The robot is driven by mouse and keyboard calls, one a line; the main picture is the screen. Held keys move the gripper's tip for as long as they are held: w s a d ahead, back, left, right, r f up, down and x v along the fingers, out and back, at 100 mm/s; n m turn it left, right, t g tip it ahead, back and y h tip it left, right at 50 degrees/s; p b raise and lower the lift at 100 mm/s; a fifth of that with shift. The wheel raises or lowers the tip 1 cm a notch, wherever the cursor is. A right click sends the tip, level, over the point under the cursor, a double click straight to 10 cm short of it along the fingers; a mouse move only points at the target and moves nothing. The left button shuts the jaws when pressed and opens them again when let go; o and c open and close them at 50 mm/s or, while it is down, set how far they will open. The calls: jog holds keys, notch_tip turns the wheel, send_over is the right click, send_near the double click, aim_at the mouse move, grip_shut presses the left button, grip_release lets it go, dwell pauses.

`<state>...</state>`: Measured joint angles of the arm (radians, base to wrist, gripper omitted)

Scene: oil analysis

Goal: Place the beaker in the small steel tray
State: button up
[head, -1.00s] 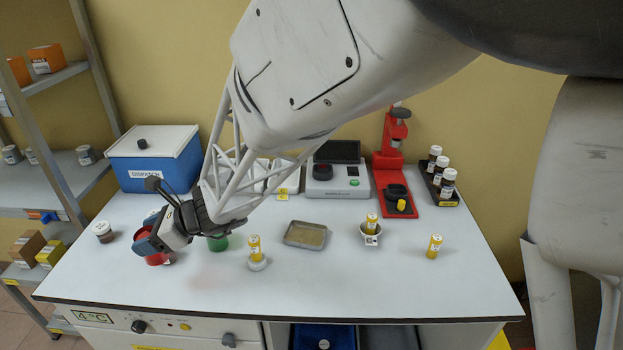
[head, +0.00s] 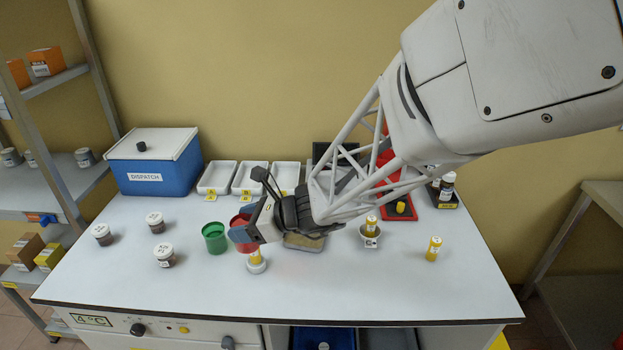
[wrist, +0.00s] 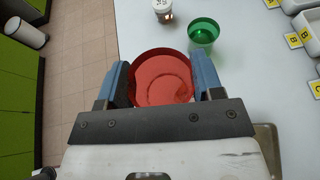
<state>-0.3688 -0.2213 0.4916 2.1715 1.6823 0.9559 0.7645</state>
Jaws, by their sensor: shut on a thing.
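My gripper (head: 243,233) is shut on a red beaker, with one finger on each side of it. The red beaker (wrist: 160,80) fills the space between the fingers in the wrist view, and its round opening faces the camera. In the head view the gripper hides part of the beaker (head: 240,219). The small steel tray (head: 304,243) lies on the bench just right of the gripper, mostly hidden behind my wrist. An edge of the tray also shows at the lower right of the wrist view (wrist: 268,142).
A green beaker (head: 214,238) stands just left of the gripper. A yellow vial on a round white base (head: 256,264) is just below it. A white cup with a vial (head: 370,240) and a yellow vial (head: 433,248) stand to the right. Several lidded jars (head: 164,257) are left.

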jog(key=s+d+m+t+h, duration=0.1)
jog(key=s+d+m+t, duration=0.2)
jog(key=d, duration=1.5)
jog(key=shift+t, duration=0.3)
jog(key=shift+w+a+f, duration=0.1)
jog(key=shift+w+f, duration=0.05)
jog(key=shift+f, duration=0.8)
jog(key=shift+w+a+f, duration=0.1)
jog(key=shift+w+f, duration=0.05)
jog(key=shift+f, duration=0.75)
jog(key=shift+w+a+f, duration=0.1)
jog(key=shift+w+f, duration=0.05)
jog(key=shift+f, duration=0.8)
send_over(306, 240)
jog(key=shift+a+f, duration=0.1)
jog(key=shift+f, duration=0.65)
jog(key=shift+f, duration=1.75)
jog(key=shift+f, duration=0.15)
